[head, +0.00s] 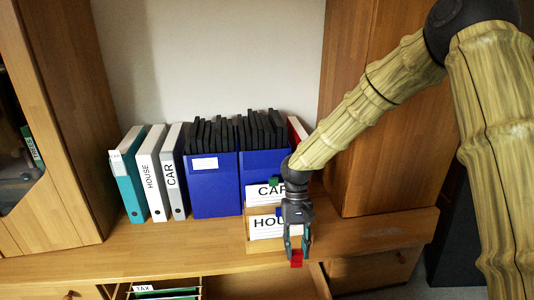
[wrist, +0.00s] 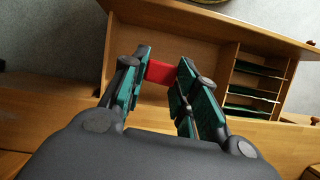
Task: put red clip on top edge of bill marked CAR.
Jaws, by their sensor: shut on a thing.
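My gripper (head: 297,249) points down in front of the wooden holder (head: 280,243), above the open drawer. It is shut on the red clip (head: 296,260), which also shows between the fingertips in the wrist view (wrist: 159,72). The white bill marked CAR (head: 262,190) stands at the back of the holder, partly hidden by my wrist. A small green piece (head: 273,181) sits at its top edge. A white bill marked HOUSE, partly covered (head: 263,222), stands in front, with a small blue piece (head: 279,212) at its top edge.
Blue boxes of black folders (head: 213,190) stand behind and left of the holder, beside white, grey and teal binders (head: 151,175). An open drawer (wrist: 205,60) lies below, with green hanging files (wrist: 258,68) in it. A tall wooden cabinet (head: 385,150) stands at the right.

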